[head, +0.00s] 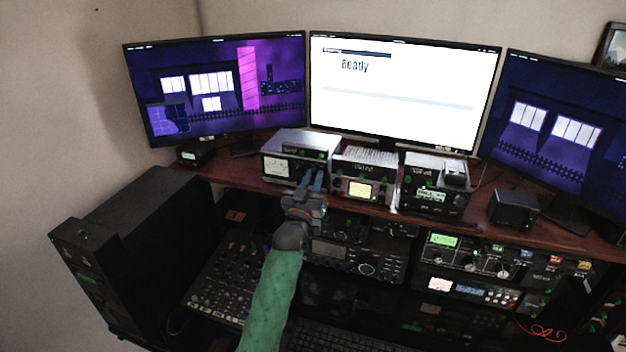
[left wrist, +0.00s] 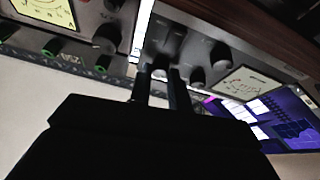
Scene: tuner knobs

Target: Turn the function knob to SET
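The grey tuner box (head: 296,143), with a pale meter on its front, stands on the desk shelf below the gap between the left and middle screens. In the left wrist view its front shows rotated, with the meter (left wrist: 240,83) and several dark knobs. My left gripper (head: 312,181) is at the right part of the tuner's front. Its two fingers are apart, and in the wrist view the fingertips (left wrist: 159,74) stand on either side of a dark knob (left wrist: 161,69). I cannot tell whether they touch it. The knob labels and pointer are unreadable. My right gripper is out of view.
A radio with a lit yellow display (head: 360,190) stands close right of the tuner, another unit (head: 432,195) beyond it. More radios (head: 366,262) and a mixer (head: 233,268) sit below. The shelf is crowded, with a narrow gap beside the tuner.

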